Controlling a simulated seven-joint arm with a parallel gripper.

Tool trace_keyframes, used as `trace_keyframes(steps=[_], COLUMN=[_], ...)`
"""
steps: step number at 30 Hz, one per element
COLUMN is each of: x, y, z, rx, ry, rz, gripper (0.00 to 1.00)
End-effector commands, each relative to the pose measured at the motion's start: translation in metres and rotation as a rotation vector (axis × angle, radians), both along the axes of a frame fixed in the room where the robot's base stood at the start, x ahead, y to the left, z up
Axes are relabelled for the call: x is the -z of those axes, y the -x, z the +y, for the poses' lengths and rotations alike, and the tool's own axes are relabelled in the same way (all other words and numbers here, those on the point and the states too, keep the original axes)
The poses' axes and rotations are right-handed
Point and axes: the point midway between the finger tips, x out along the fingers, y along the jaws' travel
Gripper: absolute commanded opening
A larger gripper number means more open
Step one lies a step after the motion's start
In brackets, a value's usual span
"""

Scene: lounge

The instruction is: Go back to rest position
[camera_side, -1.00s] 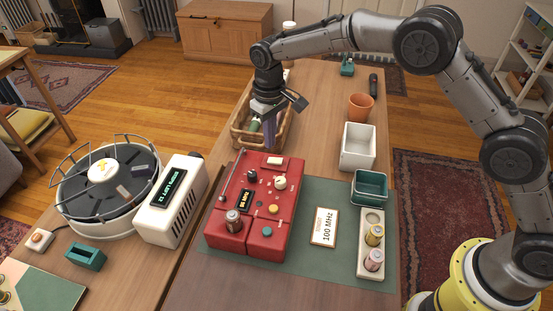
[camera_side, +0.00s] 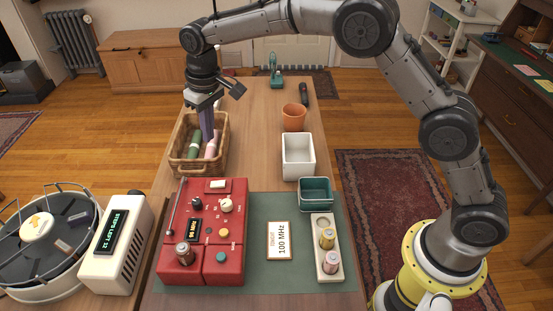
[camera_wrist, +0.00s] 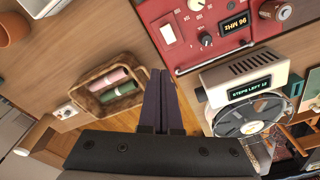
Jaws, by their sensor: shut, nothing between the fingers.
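My gripper (camera_side: 211,138) points down with its fingers shut and empty, over the wicker basket (camera_side: 177,172) in the side view. In the wrist view the two dark fingers of my gripper (camera_wrist: 157,72) lie together, with the basket (camera_wrist: 90,72) to their left. The basket holds a green roll (camera_side: 194,146) and a pink roll (camera_side: 211,148). The red radio box (camera_side: 232,240) stands in front of the basket, with a dial, buttons and a small display reading 96 MHz in the wrist view. My fingertips appear above the rolls; whether they touch them I cannot tell.
A card reading 100 MHz (camera_side: 279,241), a can holder (camera_side: 323,273) with two cans and a green bin (camera_side: 316,194) stand on the right. A white bin (camera_side: 298,158) and an orange pot (camera_side: 293,118) are behind them. A white counter box (camera_side: 113,247) stands left.

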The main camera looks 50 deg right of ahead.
Motion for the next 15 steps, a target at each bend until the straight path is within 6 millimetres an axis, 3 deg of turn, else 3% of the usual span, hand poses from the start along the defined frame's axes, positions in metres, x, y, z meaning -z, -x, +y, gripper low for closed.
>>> trace_keyframes(steps=[1,6,9,15], x=[-0.032,-0.107,-0.140,-0.183], y=[0.004,0.040,0.069,0.140], z=[-0.013,-0.054,-0.076,-0.116], rx=[0.020,0.076,0.104,0.154], ry=[-0.012,-0.039,-0.048,-0.060], rz=[-0.042,-0.138,-0.188,-0.278], gripper=[0.00,0.00,0.00,0.00])
